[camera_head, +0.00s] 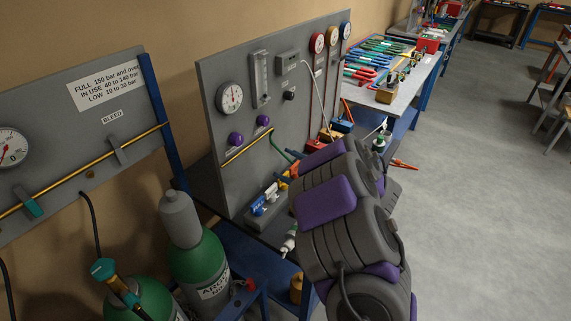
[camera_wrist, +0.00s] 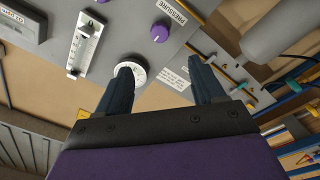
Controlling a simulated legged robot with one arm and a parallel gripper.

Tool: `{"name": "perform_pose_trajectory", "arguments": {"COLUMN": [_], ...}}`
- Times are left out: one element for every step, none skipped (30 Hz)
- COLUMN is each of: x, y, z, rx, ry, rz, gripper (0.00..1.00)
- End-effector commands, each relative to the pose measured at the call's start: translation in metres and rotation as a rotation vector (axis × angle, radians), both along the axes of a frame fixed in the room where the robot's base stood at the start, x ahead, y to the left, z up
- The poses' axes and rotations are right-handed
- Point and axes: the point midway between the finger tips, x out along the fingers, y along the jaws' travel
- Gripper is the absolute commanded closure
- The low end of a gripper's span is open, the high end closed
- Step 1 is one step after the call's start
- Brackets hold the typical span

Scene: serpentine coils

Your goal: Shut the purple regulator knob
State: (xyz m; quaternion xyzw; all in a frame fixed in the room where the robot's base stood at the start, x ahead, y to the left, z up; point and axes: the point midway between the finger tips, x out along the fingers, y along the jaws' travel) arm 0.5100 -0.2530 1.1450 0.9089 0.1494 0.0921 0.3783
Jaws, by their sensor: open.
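Two purple knobs sit on the upright grey panel in the head view: the left, lower one (camera_head: 236,138) is under a white dial gauge, and the other (camera_head: 263,120) is to its right, below the flow tube. In the wrist view a round purple knob (camera_wrist: 159,33) with a white pointer mark sits beside a "PRESSURE" label. A sliver of purple (camera_wrist: 101,1) shows at the top edge. My gripper (camera_wrist: 162,70) is open and empty, its dark fingers apart, with the knob beyond the fingertips and not touched.
The white gauge (camera_wrist: 128,72) is partly covered by the left finger in the wrist view. A flow tube (camera_wrist: 84,45) stands to its left. Green cylinders (camera_head: 197,262) stand left of my arm. A tool table (camera_head: 400,96) is behind; grey floor on the right is open.

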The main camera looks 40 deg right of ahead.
Motion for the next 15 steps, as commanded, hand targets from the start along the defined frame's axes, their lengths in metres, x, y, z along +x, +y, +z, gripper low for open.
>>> {"name": "perform_pose_trajectory", "arguments": {"x": [0.000,0.000,0.000,0.000,0.001,0.001,0.002,0.003,0.004,0.005,0.005,0.006,0.007,0.008,0.008], "y": [0.000,0.000,0.000,0.000,0.000,0.000,-0.001,-0.001,-0.001,-0.001,-0.002,-0.003,-0.003,-0.003,-0.003], "z": [0.000,0.000,0.000,0.001,0.001,0.003,0.004,0.006,0.008,0.010,0.012,0.014,0.016,0.018,0.018], "rx": [0.000,0.000,0.001,0.003,0.008,0.020,0.031,0.047,0.074,0.097,0.123,0.158,0.185,0.212,0.248], "ry": [0.000,0.000,0.000,0.000,0.002,0.005,0.008,0.012,0.018,0.027,0.035,0.048,0.056,0.066,0.082], "rz": [0.000,0.000,0.000,-0.001,-0.002,-0.004,-0.007,-0.009,-0.012,-0.014,-0.019,-0.024,-0.025,-0.027,-0.030], "gripper": [0.32,0.32,0.32,0.32,0.32,0.32,0.32,0.32,0.32,0.32,0.32,0.32,0.32,0.32,0.32]}}
